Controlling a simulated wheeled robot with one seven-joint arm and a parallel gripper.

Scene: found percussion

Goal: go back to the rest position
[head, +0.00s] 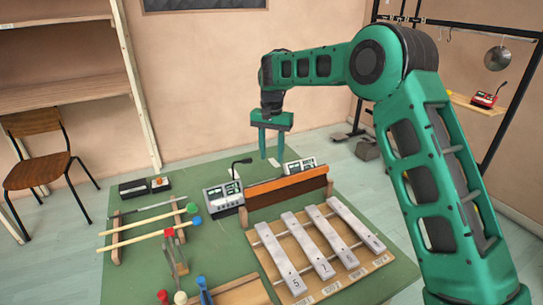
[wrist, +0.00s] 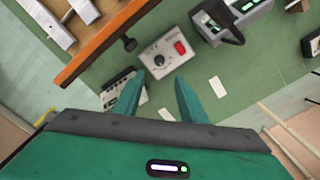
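My green gripper (head: 271,157) hangs fingers-down above the far part of the green mat (head: 200,260). Its two fingers are apart with nothing between them. In the wrist view my gripper (wrist: 160,77) also shows an empty gap. Past the fingertips there is a grey box with a black dial and a red switch (wrist: 165,55). The fingertips look apart from it, though the exact height is hard to tell. No rest position is marked in the frames.
A wooden board with grey metal bars (head: 315,240) lies front right. A brown-red wooden beam (head: 287,189) and a meter box with a black microphone (head: 222,197) stand nearer than my gripper. Mallets (head: 150,222) lie on a rack at left. A black metal frame (head: 510,110) stands at right.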

